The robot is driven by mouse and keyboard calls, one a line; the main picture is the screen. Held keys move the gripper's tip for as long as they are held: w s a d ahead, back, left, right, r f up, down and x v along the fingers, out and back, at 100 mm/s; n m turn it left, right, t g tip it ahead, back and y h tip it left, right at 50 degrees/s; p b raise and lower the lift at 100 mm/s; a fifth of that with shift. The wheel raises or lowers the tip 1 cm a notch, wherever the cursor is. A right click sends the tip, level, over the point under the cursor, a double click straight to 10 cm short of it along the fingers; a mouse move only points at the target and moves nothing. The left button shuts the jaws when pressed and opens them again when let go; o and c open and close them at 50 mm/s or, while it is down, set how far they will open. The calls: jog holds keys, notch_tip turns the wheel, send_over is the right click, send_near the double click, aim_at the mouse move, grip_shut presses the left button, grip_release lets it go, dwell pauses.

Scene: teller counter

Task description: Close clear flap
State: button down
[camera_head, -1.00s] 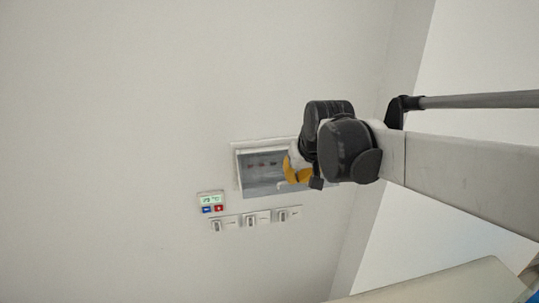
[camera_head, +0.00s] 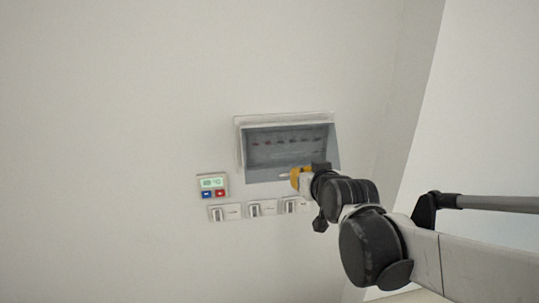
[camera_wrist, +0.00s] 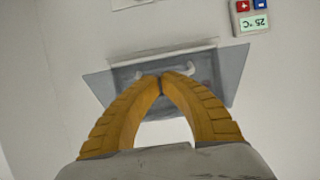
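The clear flap (camera_head: 262,170) is a grey see-through panel on the white box (camera_head: 283,118) on the wall. Dark breakers show through it. It looks tilted out from the box, but I cannot tell how far. In the wrist view the flap (camera_wrist: 229,75) lies behind my fingertips, with a pale handle (camera_wrist: 189,69) along it. My gripper (camera_wrist: 161,77) has its yellow fingers drawn together at the tips, with nothing seen between them, right by the handle. In the head view my gripper (camera_head: 296,177) is at the flap's lower right; whether it touches is unclear.
A thermostat (camera_head: 213,186) with a green display and red and blue buttons is left of the box. Several white switches, including the left one (camera_head: 224,212), sit in a row below. A wall corner is to the right.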

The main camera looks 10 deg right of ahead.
jog(key=w+f+t+b, duration=0.2)
jog(key=w+f+b, duration=0.1)
jog(key=b, duration=0.2)
jog(key=shift+w+f, duration=0.25)
jog(key=shift+f, duration=0.1)
jog(key=shift+w+f+b, duration=0.3)
jog(key=shift+w+b, duration=0.25)
jog(key=shift+w, duration=0.25)
jog(key=shift+w+f+b, duration=0.25)
jog(key=shift+w+b, duration=0.25)
jog(key=shift+w, duration=0.25)
